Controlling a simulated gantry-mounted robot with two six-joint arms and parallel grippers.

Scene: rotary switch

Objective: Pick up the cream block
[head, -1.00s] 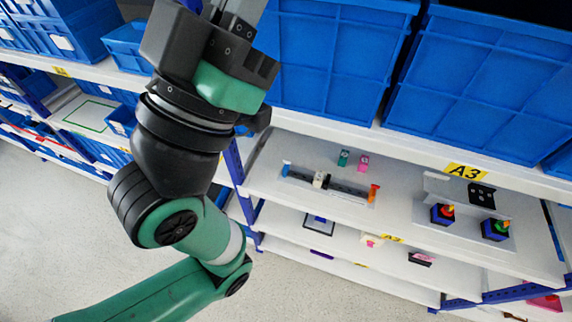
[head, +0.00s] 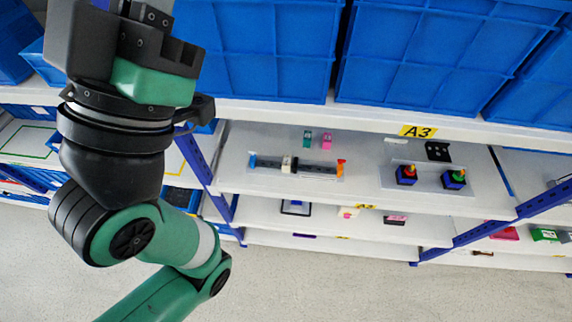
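A small cream block (head: 348,212) with a pinkish part lies on the second shelf board, below the A3 shelf; it is too small to see in detail. Another cream piece (head: 288,164) sits on a dark slider rail on the A3 shelf. My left gripper (head: 147,12) is at the top left, well apart from both. Its fingertips are cut off by the top edge, so its opening is hidden. My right gripper is out of view.
The A3 shelf (head: 365,200) also holds teal (head: 307,139) and pink (head: 327,140) blocks, two rotary switches (head: 406,175) and a black plate (head: 438,151). Large blue bins (head: 430,60) stand above. Blue uprights (head: 480,233) flank the shelves. Open floor (head: 400,295) lies in front.

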